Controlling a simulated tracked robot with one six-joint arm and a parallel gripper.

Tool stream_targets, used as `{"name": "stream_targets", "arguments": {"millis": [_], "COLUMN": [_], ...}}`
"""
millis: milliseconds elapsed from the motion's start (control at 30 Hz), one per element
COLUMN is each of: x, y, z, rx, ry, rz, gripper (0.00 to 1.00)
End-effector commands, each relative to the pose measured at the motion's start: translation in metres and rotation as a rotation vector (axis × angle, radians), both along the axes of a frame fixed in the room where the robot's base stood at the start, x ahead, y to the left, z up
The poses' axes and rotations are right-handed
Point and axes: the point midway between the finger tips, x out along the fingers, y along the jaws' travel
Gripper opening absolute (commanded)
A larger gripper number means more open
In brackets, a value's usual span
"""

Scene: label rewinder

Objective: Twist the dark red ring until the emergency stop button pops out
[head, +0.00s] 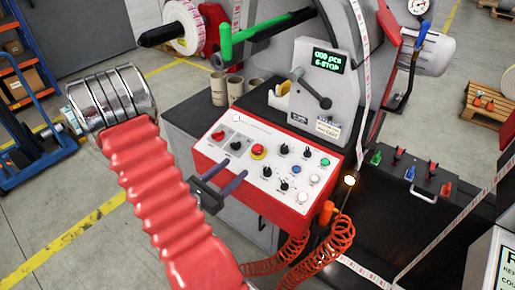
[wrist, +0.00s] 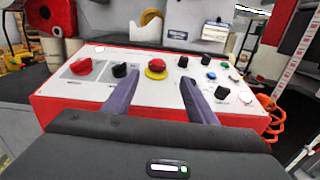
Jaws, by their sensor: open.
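The emergency stop button (head: 258,150) is a red mushroom head on a yellow collar, on the white top of the red-edged control panel (head: 215,160). In the wrist view the button (wrist: 157,64) appears between and beyond my fingertips. I cannot make out a separate dark red ring on it at this size. My gripper (head: 235,168) is open and empty, with two purple-grey fingers pointing at the panel. In the wrist view my gripper (wrist: 160,78) straddles the line to the button, and the fingers do not touch it. The display (head: 328,61) reads "000 pcs E-STOP".
A red rotary switch (wrist: 81,66) and a black knob (wrist: 120,70) sit left of the button. Several knobs and coloured buttons lie to its right. A tape dispenser (head: 282,93) stands behind the panel. An orange coiled cord (head: 325,240) hangs at its right.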

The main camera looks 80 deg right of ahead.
Motion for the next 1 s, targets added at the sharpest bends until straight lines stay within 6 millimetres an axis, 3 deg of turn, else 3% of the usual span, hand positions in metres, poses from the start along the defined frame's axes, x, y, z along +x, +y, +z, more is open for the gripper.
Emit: {"name": "stream_targets", "arguments": {"millis": [567,1000], "x": [-0.001,-0.016], "y": [-0.006,-0.04], "z": [-0.007,-0.007], "rx": [0.003,0.004], "ry": [0.025,0.024], "rz": [0.021,0.018], "gripper": [0.52,0.52]}}
